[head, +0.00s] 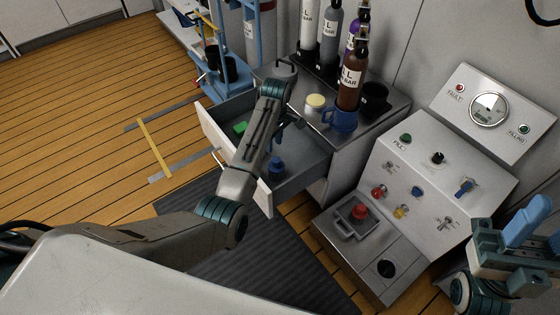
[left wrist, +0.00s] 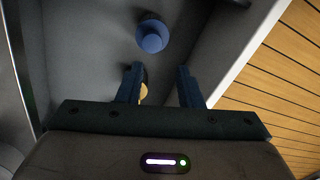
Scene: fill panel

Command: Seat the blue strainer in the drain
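The blue strainer (head: 277,168) sits in the open grey drawer (head: 302,166); in the left wrist view it is a round blue piece with a raised middle (left wrist: 152,36). My left gripper (head: 289,121) is over the drawer, mostly hidden by its own arm in the head view. In the left wrist view its fingers (left wrist: 160,75) are apart, and the strainer lies beyond their tips, untouched.
A green item (head: 240,128) lies in the drawer. A small yellowish item (left wrist: 143,92) shows beside a left finger. A blue mug (head: 341,118), a yellow-lidded jar (head: 315,104) and bottles stand on the cabinet.

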